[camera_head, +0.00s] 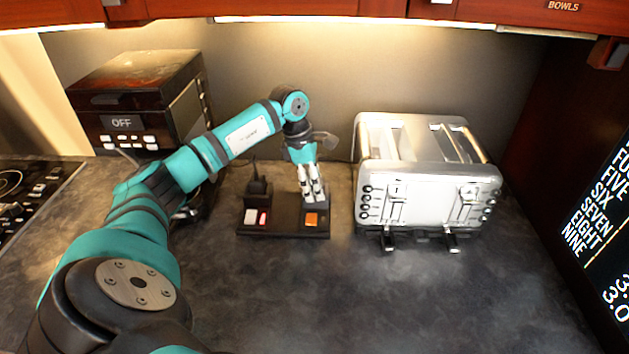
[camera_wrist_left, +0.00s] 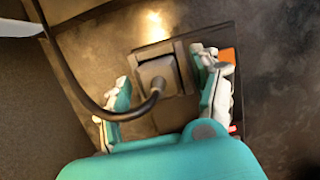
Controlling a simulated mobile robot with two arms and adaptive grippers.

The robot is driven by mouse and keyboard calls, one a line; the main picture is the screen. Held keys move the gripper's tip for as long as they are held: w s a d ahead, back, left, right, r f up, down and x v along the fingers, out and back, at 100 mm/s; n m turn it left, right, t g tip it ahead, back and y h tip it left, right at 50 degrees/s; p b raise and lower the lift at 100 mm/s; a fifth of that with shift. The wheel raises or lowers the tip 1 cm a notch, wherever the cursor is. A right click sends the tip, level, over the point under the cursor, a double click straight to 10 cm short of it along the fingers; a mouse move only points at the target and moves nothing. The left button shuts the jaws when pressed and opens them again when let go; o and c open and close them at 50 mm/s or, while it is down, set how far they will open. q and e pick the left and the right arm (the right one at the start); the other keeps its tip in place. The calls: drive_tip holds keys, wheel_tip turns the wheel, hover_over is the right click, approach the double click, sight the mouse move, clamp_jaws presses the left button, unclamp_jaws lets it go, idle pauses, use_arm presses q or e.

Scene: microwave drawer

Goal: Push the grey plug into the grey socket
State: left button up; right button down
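The grey plug (camera_wrist_left: 158,72) with its black cable lies between the fingers of my left gripper (camera_wrist_left: 166,92) in the left wrist view. The fingers are spread, one on each side of it, with gaps showing. The plug is over a dark grey block, seemingly the grey socket (camera_wrist_left: 187,66); I cannot tell how deep it sits. In the head view my left gripper (camera_head: 312,192) points down at the right part of the dark socket base (camera_head: 284,232), behind the orange switch (camera_head: 311,219), and hides the plug. My right gripper is not in view.
A black plug (camera_head: 258,186) stands upright on the base's left part, behind a white and a red switch. A silver toaster (camera_head: 425,190) stands close on the right, a black microwave (camera_head: 140,100) on the left. The counter in front (camera_head: 290,290) is clear.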

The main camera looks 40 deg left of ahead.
use_arm(q)
drive_tip(key=v, duration=1.2)
idle(0.5)
